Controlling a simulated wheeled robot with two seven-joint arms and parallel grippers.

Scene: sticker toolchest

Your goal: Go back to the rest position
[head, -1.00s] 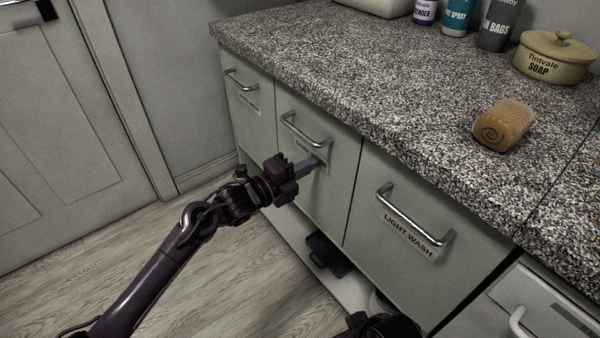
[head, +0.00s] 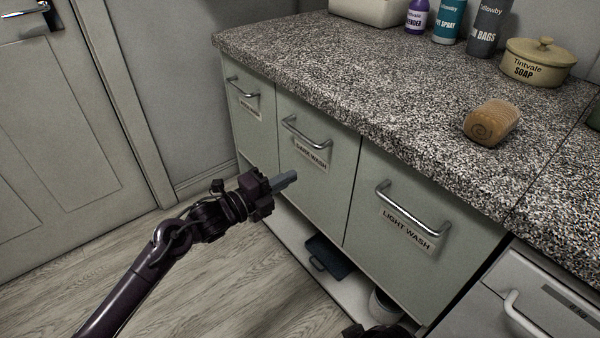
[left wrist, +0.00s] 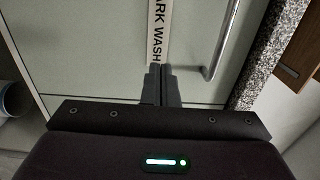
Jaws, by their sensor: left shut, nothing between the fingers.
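My left gripper (head: 284,180) is shut and empty in front of the middle cabinet front, the one with the DARK WASH label (head: 311,157). It is below and left of that label, apart from the front. In the left wrist view, its closed fingers (left wrist: 161,85) point at the front, with the label (left wrist: 156,32) above them and the handle (left wrist: 219,45) to their right. The dark wash handle (head: 304,133) is free. A small dark piece at the bottom edge of the head view may be part of my right arm; its fingers do not show.
The LIGHT WASH front (head: 385,230) is at the right, a third front (head: 250,115) at the left. A dark tray (head: 328,256) lies below. The floor (head: 200,290) at left is clear.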

